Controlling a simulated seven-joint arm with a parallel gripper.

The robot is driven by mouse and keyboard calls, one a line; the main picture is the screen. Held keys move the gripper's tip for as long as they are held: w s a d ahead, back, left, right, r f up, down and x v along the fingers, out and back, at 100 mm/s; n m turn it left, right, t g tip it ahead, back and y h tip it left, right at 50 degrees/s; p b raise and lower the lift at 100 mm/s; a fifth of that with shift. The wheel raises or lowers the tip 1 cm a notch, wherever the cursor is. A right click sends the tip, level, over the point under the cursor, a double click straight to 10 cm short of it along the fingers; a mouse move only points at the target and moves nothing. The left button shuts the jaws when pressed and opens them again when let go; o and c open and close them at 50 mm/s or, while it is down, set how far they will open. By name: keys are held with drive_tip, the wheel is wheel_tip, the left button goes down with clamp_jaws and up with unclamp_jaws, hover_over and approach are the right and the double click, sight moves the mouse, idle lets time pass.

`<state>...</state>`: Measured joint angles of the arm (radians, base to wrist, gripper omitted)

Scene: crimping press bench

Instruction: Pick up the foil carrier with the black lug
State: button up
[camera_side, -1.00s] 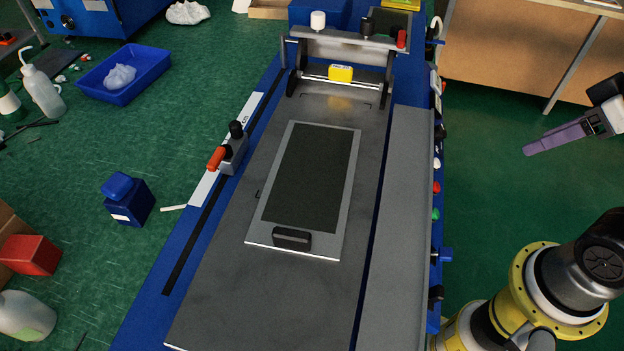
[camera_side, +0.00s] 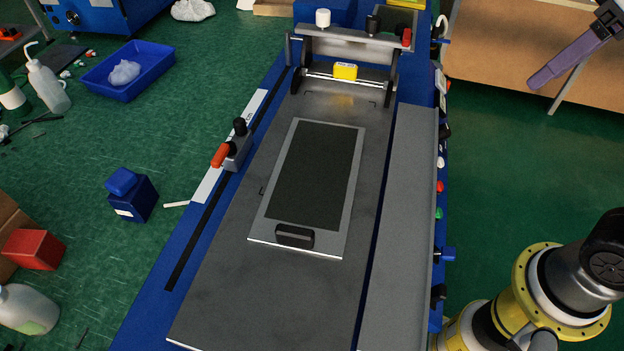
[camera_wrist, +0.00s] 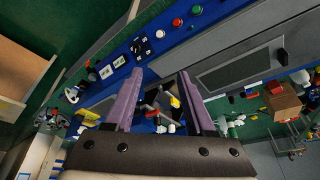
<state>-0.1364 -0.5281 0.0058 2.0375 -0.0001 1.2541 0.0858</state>
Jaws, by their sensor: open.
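The foil carrier (camera_side: 347,190) is a flat light-grey plate with a dark panel (camera_side: 315,175), lying on the grey press bed. Its black lug (camera_side: 295,236) stands on the near end in the side view. The carrier also shows in the wrist view (camera_wrist: 206,88), right of my fingers, with the lug (camera_wrist: 282,57) at its right end. My gripper (camera_side: 537,82) has purple fingers and is at the upper right of the side view, well apart from the carrier. In the wrist view my gripper (camera_wrist: 160,73) is open, its two fingers spread with nothing held between them.
A hinged press frame with a yellow block (camera_side: 344,71) stands across the bed's far end. An orange-handled clamp (camera_side: 221,155) sits on the left rail. Coloured buttons (camera_side: 439,187) line the right side. The bed in front of the carrier is clear.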

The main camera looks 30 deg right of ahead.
drive_tip(key=w+a+r+n+g, duration=0.25)
drive_tip(key=w+a+r, duration=0.35)
drive_tip(key=a, duration=0.4)
drive_tip(key=n+g, duration=0.2)
drive_tip(key=n, duration=0.5)
hover_over(294, 230)
wheel_tip(294, 230, down, 8)
drive_tip(key=shift+m+h, duration=0.25)
drive_tip(key=shift+h, duration=0.05)
wheel_tip(294, 230, down, 13)
drive_tip(key=shift+f, duration=0.2)
drive_tip(key=shift+c, duration=0.2)
clamp_jaws()
drive_tip(key=shift+r, duration=0.1)
